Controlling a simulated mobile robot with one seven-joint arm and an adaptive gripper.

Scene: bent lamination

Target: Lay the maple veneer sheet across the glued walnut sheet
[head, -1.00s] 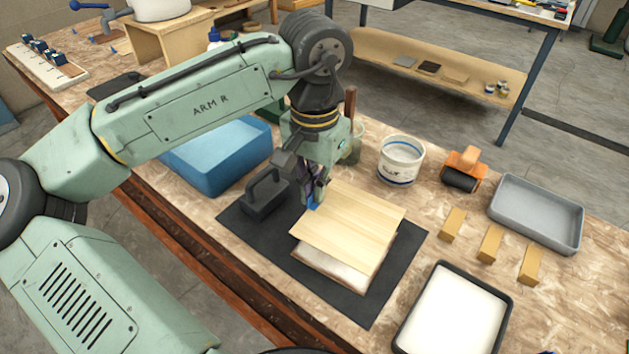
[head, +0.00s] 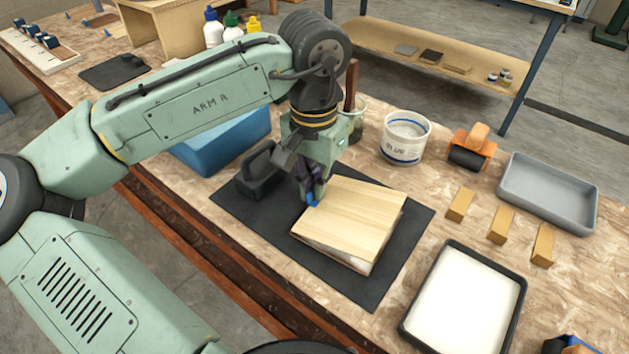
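The maple veneer sheet (head: 355,220) is pale with straight grain. It lies over the glued walnut sheet (head: 338,256), whose whitish edge shows below the maple's front edge; the rest of the walnut is hidden. Both are on a black mat (head: 370,290). My gripper (head: 311,200) is at the maple's left edge, pointing down, with blue fingertips at that edge. The fingers overlap from this angle, and whether they pinch the sheet cannot be seen clearly.
A black-handled block (head: 257,175) stands on the mat left of my gripper. A blue bin (head: 215,145), glue tub (head: 405,138), orange roller (head: 471,150), grey tray (head: 548,190), several wooden blocks (head: 501,225) and a white-filled black tray (head: 465,300) surround the mat.

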